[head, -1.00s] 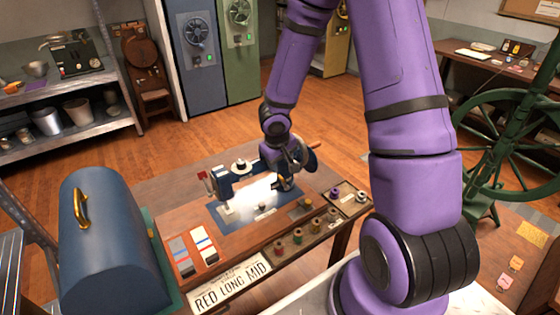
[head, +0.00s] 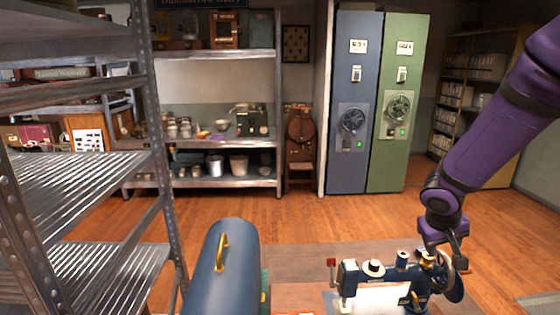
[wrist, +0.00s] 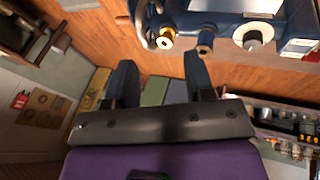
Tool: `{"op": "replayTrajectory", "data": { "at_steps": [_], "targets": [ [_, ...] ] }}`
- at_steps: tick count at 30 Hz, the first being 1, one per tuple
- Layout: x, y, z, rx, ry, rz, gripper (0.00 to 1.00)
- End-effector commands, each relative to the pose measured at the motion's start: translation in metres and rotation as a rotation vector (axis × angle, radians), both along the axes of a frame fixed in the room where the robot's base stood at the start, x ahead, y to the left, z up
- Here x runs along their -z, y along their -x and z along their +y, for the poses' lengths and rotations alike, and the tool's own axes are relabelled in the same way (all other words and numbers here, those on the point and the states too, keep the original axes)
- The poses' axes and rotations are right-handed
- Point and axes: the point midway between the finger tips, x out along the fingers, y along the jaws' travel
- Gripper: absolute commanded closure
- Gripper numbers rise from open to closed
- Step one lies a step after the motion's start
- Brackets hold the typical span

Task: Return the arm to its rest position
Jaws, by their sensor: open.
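My purple arm (head: 500,125) comes in from the upper right of the head view and reaches down to the sewing machine. My gripper (head: 447,262) is by the right end of the blue sewing machine (head: 350,285), near its wheel; I cannot tell whether it touches. In the wrist view, my gripper (wrist: 160,75) has its two dark fingers spread apart with nothing between them. The machine's blue body (wrist: 220,20) lies beyond the fingertips there, along the top.
A blue domed case (head: 225,275) with a yellow handle stands left of the machine. Metal shelving (head: 165,150) is close on the left. A blue locker (head: 350,100) and a green locker (head: 400,100) stand at the back. The wooden floor (head: 290,215) between is open.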

Motion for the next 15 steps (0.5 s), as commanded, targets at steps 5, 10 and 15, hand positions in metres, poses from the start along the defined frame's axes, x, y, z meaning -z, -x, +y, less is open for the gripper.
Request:
{"op": "replayTrajectory", "data": {
  "at_steps": [5, 10, 15],
  "targets": [
    [-0.055, 0.025, 0.004, 0.030, 0.024, -0.041, 0.51],
    [-0.097, 0.054, 0.011, 0.051, 0.016, -0.070, 0.51],
    [-0.133, 0.087, 0.021, 0.062, -0.019, -0.099, 0.51]
  ]
}}
